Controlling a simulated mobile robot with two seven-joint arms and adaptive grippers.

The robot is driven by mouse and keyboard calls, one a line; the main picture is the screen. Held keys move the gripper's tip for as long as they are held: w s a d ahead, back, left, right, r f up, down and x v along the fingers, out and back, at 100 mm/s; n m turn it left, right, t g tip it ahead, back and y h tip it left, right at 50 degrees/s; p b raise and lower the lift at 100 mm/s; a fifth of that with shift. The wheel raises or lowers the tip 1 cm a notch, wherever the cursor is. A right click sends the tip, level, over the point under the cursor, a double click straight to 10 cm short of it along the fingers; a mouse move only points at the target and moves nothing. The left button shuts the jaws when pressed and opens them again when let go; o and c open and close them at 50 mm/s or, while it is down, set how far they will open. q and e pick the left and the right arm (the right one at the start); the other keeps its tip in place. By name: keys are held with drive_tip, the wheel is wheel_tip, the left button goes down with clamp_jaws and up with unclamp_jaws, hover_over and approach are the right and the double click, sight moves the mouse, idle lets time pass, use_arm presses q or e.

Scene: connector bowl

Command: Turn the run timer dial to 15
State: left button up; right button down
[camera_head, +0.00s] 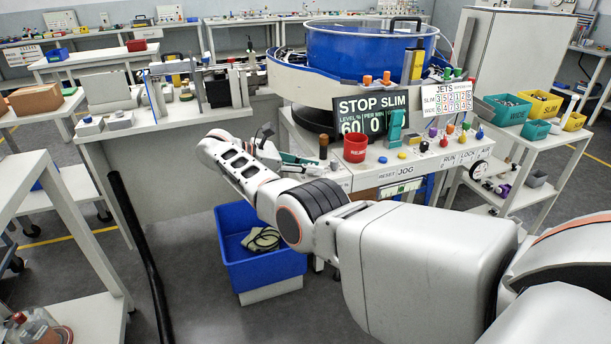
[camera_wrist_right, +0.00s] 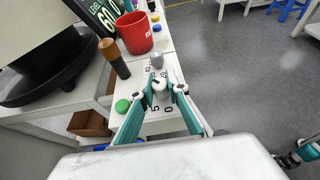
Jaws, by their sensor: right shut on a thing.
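In the right wrist view, the run timer dial (camera_wrist_right: 159,86) is a small pale knob with a dark mark on top. It stands on a white panel with printed numbers around it. A 5 and a 0 are legible on the near side; the others are too small to read surely. The teal fingers of my right gripper (camera_wrist_right: 160,96) are closed on the dial from both sides. In the head view my right gripper (camera_head: 308,161) is over the left end of the console, and the dial is not clearly seen. Teal parts at the wrist view's right edge look like my left gripper (camera_wrist_right: 306,152).
Beside the dial are a grey knob (camera_wrist_right: 157,61), a green button (camera_wrist_right: 122,106), a brown cylindrical handle (camera_wrist_right: 114,58) and a red cup (camera_wrist_right: 134,33). A blue bin (camera_head: 262,262) stands below the console. The big blue bowl (camera_head: 350,50) is behind.

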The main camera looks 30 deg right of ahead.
drive_tip(key=shift+f+g+b, duration=0.3)
drive_tip(key=shift+f, duration=0.25)
drive_tip(key=shift+r+m, duration=0.1)
drive_tip(key=shift+m, duration=0.2)
drive_tip(key=shift+r+b, duration=0.2)
drive_tip(key=shift+b, duration=0.2)
use_arm(q)
drive_tip(key=shift+w+d, duration=0.3)
drive_tip(key=shift+w, duration=0.2)
use_arm(e)
drive_tip(key=shift+d+r+g+y, duration=0.1)
drive_tip(key=shift+r+g+y, duration=0.1)
drive_tip(key=shift+g+y, duration=0.1)
drive_tip(key=c, duration=1.9)
unclamp_jaws()
drive_tip(key=shift+r, duration=0.1)
wheel_tip(320, 180, up, 10)
drive_tip(key=shift+f, duration=0.1)
use_arm(q)
drive_tip(key=shift+s+f, duration=0.15)
drive_tip(key=shift+s, duration=0.1)
